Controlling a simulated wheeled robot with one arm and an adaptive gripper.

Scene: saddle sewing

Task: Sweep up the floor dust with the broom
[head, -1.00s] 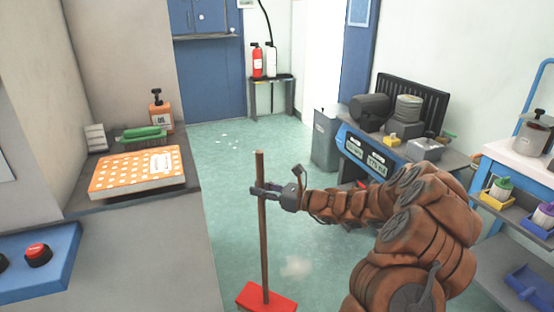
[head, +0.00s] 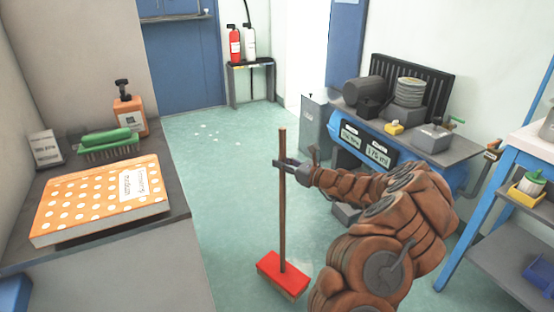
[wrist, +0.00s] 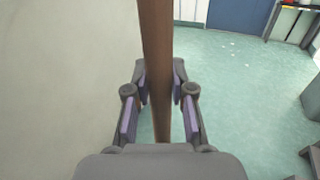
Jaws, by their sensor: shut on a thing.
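The broom (head: 282,220) stands nearly upright, with a brown handle and a red head (head: 283,272) at floor level. My gripper (head: 283,163) is shut on the upper part of the handle. In the wrist view, the handle (wrist: 155,50) runs between the two fingers of my gripper (wrist: 160,88). White dust specks (head: 209,131) lie scattered on the green floor, well beyond the broom head. They also show faintly in the wrist view (wrist: 234,42). My arm hides the floor to the right of the broom.
A counter (head: 184,200) with an orange dotted book (head: 100,200), green brush and bottle runs along the left. A grey bin (head: 315,125) and workbench (head: 450,147) stand on the right. Fire extinguishers (head: 242,45) are at the back. The floor between is open.

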